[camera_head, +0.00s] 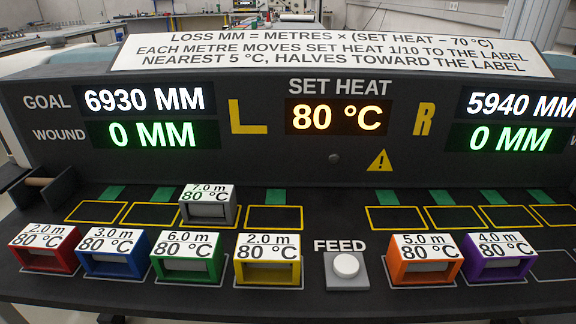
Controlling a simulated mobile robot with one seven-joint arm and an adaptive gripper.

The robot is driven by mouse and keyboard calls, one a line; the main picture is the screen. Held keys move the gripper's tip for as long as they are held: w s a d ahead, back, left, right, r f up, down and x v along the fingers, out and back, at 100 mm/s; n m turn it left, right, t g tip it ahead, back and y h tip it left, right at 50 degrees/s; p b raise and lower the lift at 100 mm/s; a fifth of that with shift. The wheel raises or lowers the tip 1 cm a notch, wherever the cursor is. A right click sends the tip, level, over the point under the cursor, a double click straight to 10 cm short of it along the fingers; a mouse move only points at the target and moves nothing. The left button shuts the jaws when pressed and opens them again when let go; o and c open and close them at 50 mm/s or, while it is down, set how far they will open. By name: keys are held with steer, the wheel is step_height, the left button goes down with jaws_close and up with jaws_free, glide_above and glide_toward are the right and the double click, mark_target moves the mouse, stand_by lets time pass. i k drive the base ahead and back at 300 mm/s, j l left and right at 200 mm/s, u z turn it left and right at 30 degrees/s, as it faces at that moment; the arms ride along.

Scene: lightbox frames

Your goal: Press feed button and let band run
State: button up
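The feed button (346,265) is a round white cap on a grey base, below the word FEED, and nothing touches it. The grey cassette (208,210), labelled 7.0 m and 80 °C, sits in the third yellow-outlined slot of the left row. The set heat display (337,117) reads 80 °C. The left display (146,117) shows goal 6930 MM and wound 0 MM. The right display (515,122) shows 5940 MM above 0 MM. A roller-like part (38,182) shows at the left edge. No running band is visible. My gripper is not in view.
The front row holds red (45,258), blue (115,264), green (187,265), yellow (268,270), orange (424,268) and purple (497,264) cassettes, all marked 80 °C. The other visible yellow-outlined slots are empty. A rule sign (334,56) stands on top.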

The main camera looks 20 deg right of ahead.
mark_target(347, 266)
steer(key=k+z, duration=0.15)
steer(key=z, duration=0.25)
steer(key=k+l+z, duration=0.15)
steer(key=z, duration=0.25)
